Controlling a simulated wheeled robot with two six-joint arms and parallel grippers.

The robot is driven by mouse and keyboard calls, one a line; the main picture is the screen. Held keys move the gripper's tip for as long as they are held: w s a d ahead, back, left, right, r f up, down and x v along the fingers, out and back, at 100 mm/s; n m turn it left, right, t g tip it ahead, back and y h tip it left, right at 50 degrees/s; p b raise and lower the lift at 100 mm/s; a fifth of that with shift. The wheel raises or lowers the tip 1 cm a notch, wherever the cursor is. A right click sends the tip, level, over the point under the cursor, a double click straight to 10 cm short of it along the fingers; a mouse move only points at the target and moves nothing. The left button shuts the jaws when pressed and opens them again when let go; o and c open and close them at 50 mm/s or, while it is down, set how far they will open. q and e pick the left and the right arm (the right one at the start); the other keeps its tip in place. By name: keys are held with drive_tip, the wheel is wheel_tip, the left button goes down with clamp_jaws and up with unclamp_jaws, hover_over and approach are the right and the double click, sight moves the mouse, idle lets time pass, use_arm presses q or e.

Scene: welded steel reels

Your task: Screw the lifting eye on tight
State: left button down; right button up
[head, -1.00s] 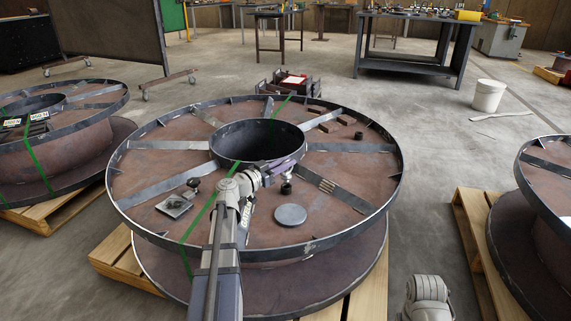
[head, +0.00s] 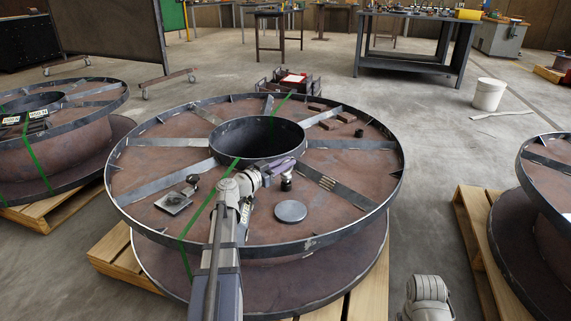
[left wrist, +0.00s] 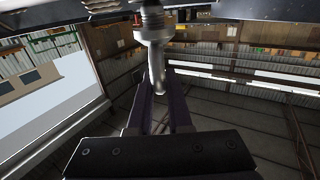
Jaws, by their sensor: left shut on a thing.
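My left gripper (head: 285,167) is above the near part of the top flange of the middle steel reel (head: 150,190), just in front of its hub hole. In the left wrist view, its two dark purple fingers (left wrist: 160,100) are closed around a grey metal piece (left wrist: 157,72), which seems to be the lifting eye seen edge-on. A wider ribbed round part (left wrist: 152,25) is at its reel end. In the head view, a small dark upright piece (head: 287,184) shows under the fingers. I cannot tell how tightly it sits on the flange. My right gripper is out of view.
A grey round disc (head: 290,211) and a small plate with a black knob (head: 174,201) lie on the flange. Several small blocks (head: 330,121) and a dark cylinder (head: 359,133) are farther back. A green strap (head: 196,217) crosses the reel.

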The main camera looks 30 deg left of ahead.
use_arm(q)
drive_tip(key=shift+f, duration=0.2)
drive_tip(key=c, duration=0.8)
unclamp_jaws()
drive_tip(key=shift+o, duration=0.2)
drive_tip(key=shift+r, duration=0.2)
wheel_tip(320, 180, up, 10)
drive_tip(key=p, duration=1)
drive_tip(key=shift+f, duration=0.1)
drive_tip(key=shift+f, duration=0.1)
